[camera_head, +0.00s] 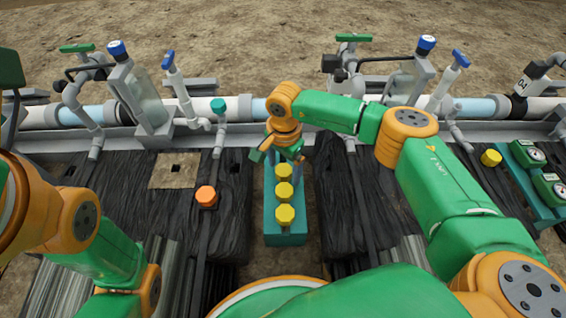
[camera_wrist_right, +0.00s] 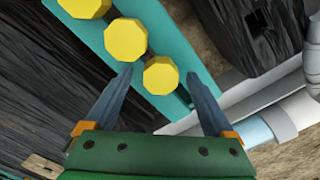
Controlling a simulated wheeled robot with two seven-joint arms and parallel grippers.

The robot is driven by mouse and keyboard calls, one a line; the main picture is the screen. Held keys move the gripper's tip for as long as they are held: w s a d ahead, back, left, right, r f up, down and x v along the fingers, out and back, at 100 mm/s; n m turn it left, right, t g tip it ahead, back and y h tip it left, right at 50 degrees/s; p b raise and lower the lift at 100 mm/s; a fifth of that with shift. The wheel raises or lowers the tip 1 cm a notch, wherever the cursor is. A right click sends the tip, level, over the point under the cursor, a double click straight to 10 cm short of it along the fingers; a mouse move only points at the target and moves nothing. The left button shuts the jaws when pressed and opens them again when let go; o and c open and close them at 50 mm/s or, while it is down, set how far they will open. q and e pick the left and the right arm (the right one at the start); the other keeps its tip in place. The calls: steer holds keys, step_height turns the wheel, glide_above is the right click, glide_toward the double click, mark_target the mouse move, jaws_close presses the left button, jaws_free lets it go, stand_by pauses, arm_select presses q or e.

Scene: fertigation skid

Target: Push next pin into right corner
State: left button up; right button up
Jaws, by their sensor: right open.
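Three yellow pins with faceted heads stand in a row on a teal block (camera_head: 286,240) in the middle of the head view. They are the near pin (camera_head: 285,216), the middle pin (camera_head: 284,192) and the far pin (camera_head: 283,172). My right gripper (camera_head: 281,163) is at the far end of the block. In the right wrist view its open fingers (camera_wrist_right: 158,77) stand on either side of the far pin's head (camera_wrist_right: 161,75), with gaps visible.
A tan square patch with a dark hole (camera_head: 175,169) lies farther left. Pipes with valves (camera_head: 200,108) run across behind. A teal rack with gauges (camera_head: 535,183) stands at the far right.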

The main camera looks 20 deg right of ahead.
mark_target(283, 170)
jaws_close()
step_height(283, 170, up, 6)
steer(key=p, duration=0.6)
steer(key=shift+r, duration=0.25)
steer(key=shift+f, duration=0.1)
